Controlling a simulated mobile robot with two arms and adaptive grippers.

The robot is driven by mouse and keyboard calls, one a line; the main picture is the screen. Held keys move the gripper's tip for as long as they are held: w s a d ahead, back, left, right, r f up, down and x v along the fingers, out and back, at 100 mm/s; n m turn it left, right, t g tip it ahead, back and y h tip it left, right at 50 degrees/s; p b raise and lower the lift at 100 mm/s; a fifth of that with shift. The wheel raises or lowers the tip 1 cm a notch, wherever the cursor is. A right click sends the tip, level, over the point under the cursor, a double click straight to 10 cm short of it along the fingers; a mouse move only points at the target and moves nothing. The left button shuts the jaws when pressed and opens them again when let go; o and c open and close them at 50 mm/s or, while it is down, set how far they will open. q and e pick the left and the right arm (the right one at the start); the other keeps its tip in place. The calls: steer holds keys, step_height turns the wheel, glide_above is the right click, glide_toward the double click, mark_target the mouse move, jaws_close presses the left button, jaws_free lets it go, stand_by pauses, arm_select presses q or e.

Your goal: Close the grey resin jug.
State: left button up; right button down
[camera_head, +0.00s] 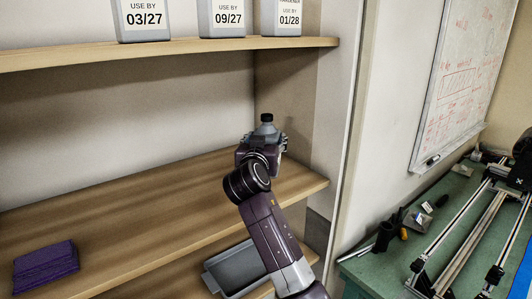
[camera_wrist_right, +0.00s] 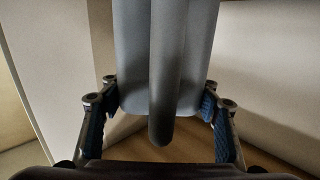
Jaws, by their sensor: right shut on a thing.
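A grey jug (camera_head: 267,127) stands over the middle shelf near its right end. Its neck and a dark cap show above my right gripper (camera_head: 262,141), which hides most of its body. In the right wrist view, the grey jug body (camera_wrist_right: 132,60) with its vertical handle stands between the blue-padded fingers of my right gripper (camera_wrist_right: 160,117). The gripper is shut on the jug. Whether the cap is tight, and whether the jug touches the shelf, I cannot tell. My left gripper is not in view.
Several grey jugs with use-by labels (camera_head: 222,18) stand on the upper shelf (camera_head: 180,52), their tops cut off. The middle shelf (camera_head: 130,205) holds a purple folded stack (camera_head: 46,267) at left. A grey tray (camera_head: 235,270) lies below. A green bench (camera_head: 440,225) is at right.

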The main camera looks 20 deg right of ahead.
step_height(320, 180, down, 3)
steer(key=shift+f+p, duration=0.2)
steer(key=shift+p, duration=0.35)
steer(key=shift+f, duration=0.3)
steer(key=shift+f, duration=0.1)
steer(key=c, duration=0.7)
jaws_free()
steer(key=shift+f, duration=0.1)
steer(key=shift+s, duration=0.1)
